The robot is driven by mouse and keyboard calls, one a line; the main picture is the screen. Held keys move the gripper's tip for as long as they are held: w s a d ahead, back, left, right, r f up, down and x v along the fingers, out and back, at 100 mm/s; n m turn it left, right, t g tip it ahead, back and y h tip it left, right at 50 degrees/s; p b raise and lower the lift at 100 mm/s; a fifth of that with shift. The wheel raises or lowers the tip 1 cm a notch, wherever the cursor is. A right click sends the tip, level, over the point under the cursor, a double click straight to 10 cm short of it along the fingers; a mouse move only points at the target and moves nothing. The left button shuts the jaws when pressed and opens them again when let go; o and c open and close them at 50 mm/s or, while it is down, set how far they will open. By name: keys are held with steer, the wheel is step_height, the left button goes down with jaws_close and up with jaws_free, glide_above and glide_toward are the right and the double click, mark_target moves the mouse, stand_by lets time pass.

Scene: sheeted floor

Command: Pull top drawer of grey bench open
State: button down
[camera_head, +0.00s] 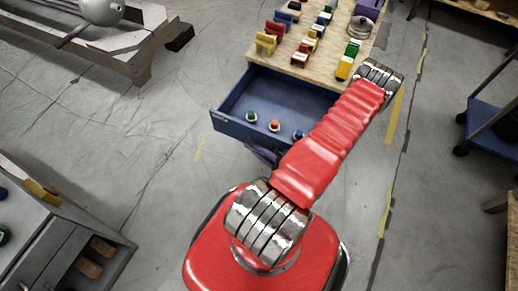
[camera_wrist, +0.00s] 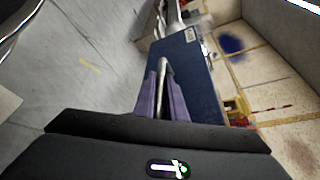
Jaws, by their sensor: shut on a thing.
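The bench has a wooden top (camera_head: 322,72), and a blue drawer (camera_head: 233,117) stands pulled out from under it. Inside the drawer sit small round pieces in green, orange and blue. In the wrist view the blue drawer front (camera_wrist: 188,75) is close ahead, with a metal bar handle (camera_wrist: 163,70) on it. My gripper (camera_wrist: 163,88) has its two purple fingers shut on either side of this handle. In the head view my gripper (camera_head: 262,153) is at the drawer's front, partly hidden by my red arm.
Coloured blocks (camera_head: 300,55) and a round metal piece (camera_head: 360,27) stand on the bench top. A grey low bench (camera_head: 125,45) is at the upper left, a grey unit (camera_head: 60,250) at the lower left, a blue cart (camera_head: 490,115) at the right. The floor left of the drawer is clear.

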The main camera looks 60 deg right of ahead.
steer(key=shift+f, duration=0.1)
steer(key=c, duration=1.8)
jaws_free()
steer(key=shift+d, duration=0.1)
steer(key=shift+s, duration=0.2)
steer(key=v, duration=1.3)
steer(key=shift+s, duration=0.25)
